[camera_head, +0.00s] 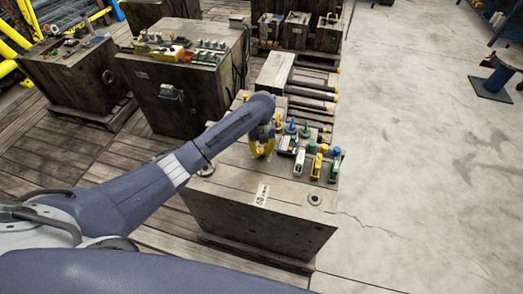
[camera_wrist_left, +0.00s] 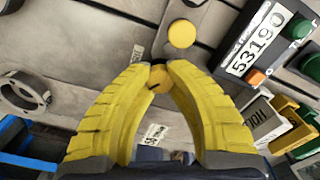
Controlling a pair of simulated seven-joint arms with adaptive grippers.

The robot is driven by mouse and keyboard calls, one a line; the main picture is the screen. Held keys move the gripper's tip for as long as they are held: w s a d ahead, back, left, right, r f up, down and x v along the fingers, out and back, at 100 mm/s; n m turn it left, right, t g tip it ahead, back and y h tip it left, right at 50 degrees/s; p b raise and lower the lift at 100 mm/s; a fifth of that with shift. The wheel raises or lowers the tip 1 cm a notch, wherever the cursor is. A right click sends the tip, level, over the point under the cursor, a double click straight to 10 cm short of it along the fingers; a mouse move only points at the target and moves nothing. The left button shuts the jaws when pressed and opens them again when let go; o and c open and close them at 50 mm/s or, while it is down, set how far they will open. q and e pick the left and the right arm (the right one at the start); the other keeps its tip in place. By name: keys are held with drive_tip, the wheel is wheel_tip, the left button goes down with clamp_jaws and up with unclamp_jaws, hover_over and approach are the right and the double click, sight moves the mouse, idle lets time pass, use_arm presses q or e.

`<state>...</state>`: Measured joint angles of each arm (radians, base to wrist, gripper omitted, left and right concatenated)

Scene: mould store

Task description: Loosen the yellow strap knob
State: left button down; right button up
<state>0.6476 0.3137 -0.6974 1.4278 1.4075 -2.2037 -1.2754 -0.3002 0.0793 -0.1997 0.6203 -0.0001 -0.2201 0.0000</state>
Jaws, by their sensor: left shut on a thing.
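My left gripper (camera_head: 263,150) reaches over the top of the near mould block (camera_head: 235,178), with its yellow fingers pointing down. In the left wrist view its fingertips (camera_wrist_left: 158,68) come together on a small yellow-orange knob (camera_wrist_left: 157,82), which is partly covered by the fingers. In the head view the fingers and arm hide this knob. A separate round yellow cap (camera_wrist_left: 182,33) stands just beyond the fingertips, apart from them. My right gripper is not in view.
A dark box numbered 53190 (camera_wrist_left: 250,52) with green and orange buttons is close right of the fingers. Yellow and green tags (camera_head: 316,165) stand beside it. A metal ring (camera_wrist_left: 22,92) lies to the left.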

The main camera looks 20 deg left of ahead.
sight(261, 151)
use_arm(q)
drive_tip(key=shift+n, duration=1.6)
drive_tip(key=c, duration=1.1)
unclamp_jaws()
wheel_tip(261, 151, up, 12)
